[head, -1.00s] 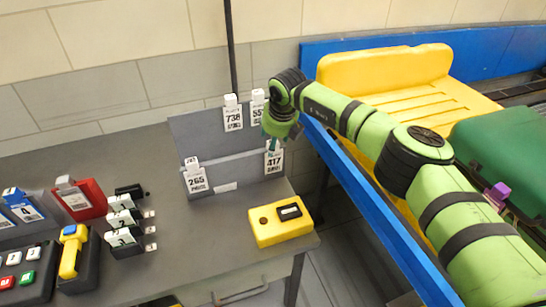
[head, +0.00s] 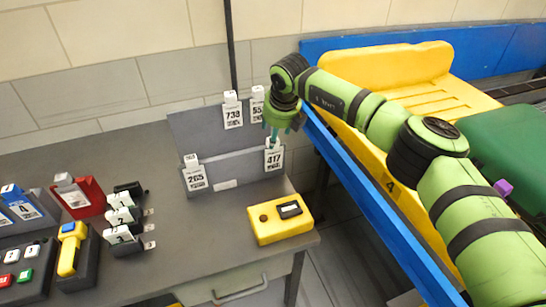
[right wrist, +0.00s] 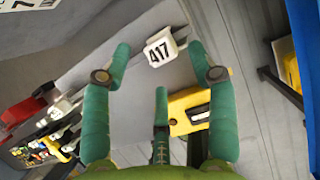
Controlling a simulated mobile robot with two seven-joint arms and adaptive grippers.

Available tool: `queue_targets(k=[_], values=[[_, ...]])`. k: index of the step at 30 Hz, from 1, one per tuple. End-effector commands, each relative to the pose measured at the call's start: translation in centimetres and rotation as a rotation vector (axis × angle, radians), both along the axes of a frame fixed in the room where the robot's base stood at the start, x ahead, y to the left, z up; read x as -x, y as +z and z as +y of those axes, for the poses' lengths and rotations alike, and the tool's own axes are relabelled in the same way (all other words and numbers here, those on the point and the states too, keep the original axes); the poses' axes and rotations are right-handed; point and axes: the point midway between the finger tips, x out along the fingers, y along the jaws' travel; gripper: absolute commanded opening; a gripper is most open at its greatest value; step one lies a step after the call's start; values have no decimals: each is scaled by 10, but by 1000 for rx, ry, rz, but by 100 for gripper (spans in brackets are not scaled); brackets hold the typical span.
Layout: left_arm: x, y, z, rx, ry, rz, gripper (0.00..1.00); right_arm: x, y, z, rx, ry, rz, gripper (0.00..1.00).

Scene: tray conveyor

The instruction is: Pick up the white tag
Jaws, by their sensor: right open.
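White tags hang on a grey two-tier rack: 417 (head: 274,160) at the lower right, 265 (head: 195,178) at the lower left, 738 (head: 232,115) and one partly hidden tag (head: 257,106) on the upper tier. My right gripper (head: 273,138) is open and empty just above tag 417, with its fingers pointing down. In the right wrist view, tag 417 (right wrist: 161,46) lies between the spread teal fingertips (right wrist: 160,72), and no finger visibly grips it. My left gripper is not in view.
A yellow device (head: 280,219) sits on the grey table in front of the rack. A blue rail (head: 370,205) and yellow tray (head: 400,85) lie to the right. Red, blue and black holders stand at the left. The table between is clear.

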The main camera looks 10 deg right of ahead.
Motion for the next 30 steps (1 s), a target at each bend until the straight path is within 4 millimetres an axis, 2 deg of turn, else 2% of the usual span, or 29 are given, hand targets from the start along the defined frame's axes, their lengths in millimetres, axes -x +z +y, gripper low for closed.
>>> queue_targets(k=[1,6,9,14,20,26,30], values=[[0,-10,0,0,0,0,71,1,5,2,-2,1,-6,59],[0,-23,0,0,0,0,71,8,28,4,-1,0,-4,59],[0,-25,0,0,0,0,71,11,38,3,-1,-1,-3,59],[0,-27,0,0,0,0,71,15,44,5,-4,6,1,59],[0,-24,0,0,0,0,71,13,41,3,-1,4,2,59],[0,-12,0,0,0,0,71,6,24,2,0,2,3,59],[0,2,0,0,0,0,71,0,5,1,0,2,5,59]])
